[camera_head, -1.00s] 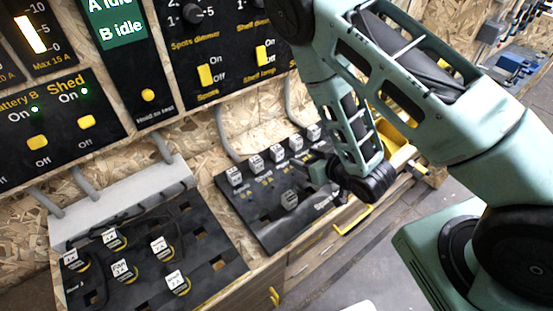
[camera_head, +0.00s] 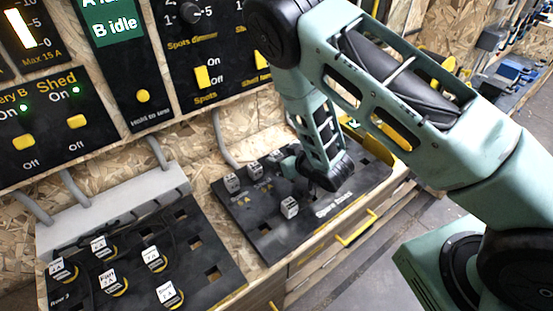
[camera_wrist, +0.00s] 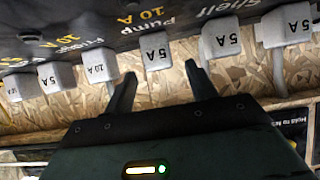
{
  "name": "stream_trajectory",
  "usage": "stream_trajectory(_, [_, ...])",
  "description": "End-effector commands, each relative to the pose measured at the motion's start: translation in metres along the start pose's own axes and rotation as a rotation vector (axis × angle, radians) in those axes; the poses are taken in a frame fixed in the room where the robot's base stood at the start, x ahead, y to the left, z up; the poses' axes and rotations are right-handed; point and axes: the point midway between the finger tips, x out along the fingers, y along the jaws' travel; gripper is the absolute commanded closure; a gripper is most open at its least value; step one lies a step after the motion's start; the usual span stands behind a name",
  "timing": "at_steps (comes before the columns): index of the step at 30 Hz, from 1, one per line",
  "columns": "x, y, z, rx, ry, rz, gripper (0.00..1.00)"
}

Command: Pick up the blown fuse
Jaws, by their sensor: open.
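Several grey-white fuses stand in a row on a black panel (camera_head: 252,222) marked for spare fuses. I cannot tell which fuse is blown. A separate grey fuse (camera_head: 289,207) sits nearer the panel's front. My gripper (camera_wrist: 161,78) is open and empty. In the wrist view its fingers are either side of a fuse marked 5 A (camera_wrist: 156,50), below the print "Pump 10 A"; I cannot tell if they touch it. In the head view my gripper (camera_head: 287,164) is at the row, and my arm hides its right part.
A second black panel (camera_head: 215,285) at lower left holds several labelled fuses with yellow rings and dark cables. Switch panels (camera_head: 38,125) hang on the chipboard wall behind. A yellow handle (camera_head: 357,230) juts out below the bench's front edge.

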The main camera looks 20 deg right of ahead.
Motion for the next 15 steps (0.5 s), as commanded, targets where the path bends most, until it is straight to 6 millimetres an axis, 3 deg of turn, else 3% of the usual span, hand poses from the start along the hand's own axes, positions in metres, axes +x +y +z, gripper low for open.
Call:
stream_trajectory(6, [0.029, 0.000, 0.000, -0.001, 0.000, 0.001, 0.44])
stream_trajectory(15, [0.034, 0.000, 0.001, 0.001, 0.001, 0.001, 0.44])
